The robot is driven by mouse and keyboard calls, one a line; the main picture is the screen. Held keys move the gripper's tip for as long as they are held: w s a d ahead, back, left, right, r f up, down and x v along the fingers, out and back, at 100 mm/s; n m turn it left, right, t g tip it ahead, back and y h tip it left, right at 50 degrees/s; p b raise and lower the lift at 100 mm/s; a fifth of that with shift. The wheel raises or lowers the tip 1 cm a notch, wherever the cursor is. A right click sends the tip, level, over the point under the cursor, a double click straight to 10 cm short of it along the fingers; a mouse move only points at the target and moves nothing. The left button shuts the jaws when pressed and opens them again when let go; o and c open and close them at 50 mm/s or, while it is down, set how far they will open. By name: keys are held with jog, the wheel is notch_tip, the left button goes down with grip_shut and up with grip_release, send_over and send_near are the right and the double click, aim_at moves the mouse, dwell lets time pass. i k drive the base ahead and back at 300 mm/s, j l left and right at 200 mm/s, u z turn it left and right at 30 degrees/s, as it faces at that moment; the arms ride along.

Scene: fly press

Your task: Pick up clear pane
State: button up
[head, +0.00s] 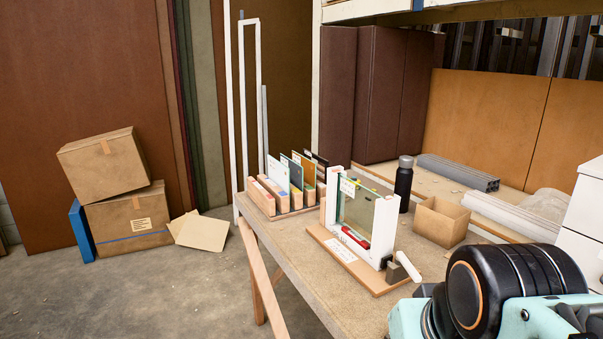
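A wooden slotted rack (262,200) on the workbench holds several thin upright panes. One looks pale bluish white (278,174), others are edged in green (291,170), and a black one (318,164) stands at the back. In front and to the right, a white frame (384,226) on a wooden base holds an upright see-through pane (358,212) with a greenish edge. A red item lies low in front of that pane. I cannot tell for sure which pane is the clear one. My gripper is not in view; only part of my arm shows at lower right.
The workbench (318,273) is bare in front of the rack and frame. Cardboard boxes (128,218) are stacked on the floor at left.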

aim_at(356, 202)
jog(key=i+j+u, duration=0.15)
jog(key=j+u, duration=0.15)
jog(key=j, duration=0.15)
jog(key=i+j+u, duration=0.45)
jog(key=j+u, duration=0.15)
jog(key=j, duration=0.15)
jog(key=i+j+u, duration=0.15)
jog(key=i, duration=0.3)
jog(key=i+j+u, duration=0.2)
jog(key=i, duration=0.3)
jog(key=i+z, duration=0.4)
jog(key=i+j+z, duration=0.2)
jog(key=i+z, duration=0.2)
jog(key=i+l+z, duration=0.1)
jog(key=i+z, duration=0.35)
jog(key=z, duration=0.3)
jog(key=i+z, duration=0.7)
